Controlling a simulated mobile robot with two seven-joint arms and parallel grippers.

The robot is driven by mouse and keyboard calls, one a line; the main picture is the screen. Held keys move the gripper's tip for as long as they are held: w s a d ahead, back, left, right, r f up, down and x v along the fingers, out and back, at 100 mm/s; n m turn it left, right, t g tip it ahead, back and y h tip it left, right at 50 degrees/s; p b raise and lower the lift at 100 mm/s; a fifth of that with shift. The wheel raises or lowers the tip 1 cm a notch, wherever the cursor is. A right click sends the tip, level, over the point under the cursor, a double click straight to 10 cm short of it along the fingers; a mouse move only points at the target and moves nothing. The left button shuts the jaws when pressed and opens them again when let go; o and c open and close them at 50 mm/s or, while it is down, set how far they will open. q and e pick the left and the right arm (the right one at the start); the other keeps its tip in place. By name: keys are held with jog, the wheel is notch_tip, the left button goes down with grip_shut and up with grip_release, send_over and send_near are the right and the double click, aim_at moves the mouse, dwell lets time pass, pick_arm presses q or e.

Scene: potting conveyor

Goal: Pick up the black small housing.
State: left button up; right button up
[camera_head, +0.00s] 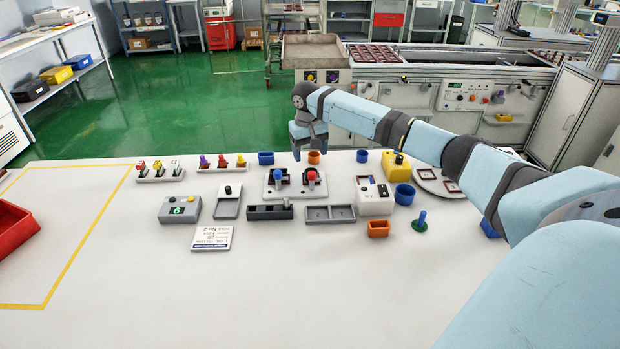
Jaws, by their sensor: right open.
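My right arm reaches in from the right, and its right gripper (297,156) points down above the back of the white table. It is open, and nothing shows between its fingers, which are small and partly hidden by the wrist. I cannot tell for certain which thing is the black small housing. A low black block (268,213) lies in the table's middle, nearer the camera than the gripper, with a small dark piece at its right end. My left gripper is not in view.
A fixture with blue-knobbed and red-knobbed dark parts (295,192) stands below the gripper in the picture. A white box (374,202), a blue cup (404,195) and an orange bin (378,229) stand to the right. A red bin (14,229) is far left. The front table is clear.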

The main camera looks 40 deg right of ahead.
aim_at(311, 169)
jog(key=shift+d+f+b, duration=0.15)
jog(key=shift+f, duration=1.6)
jog(key=shift+d+f+b, duration=0.1)
jog(key=shift+f+b, duration=0.05)
jog(key=shift+f, duration=1.6)
jog(key=c, duration=1)
jog(key=shift+r, duration=0.1)
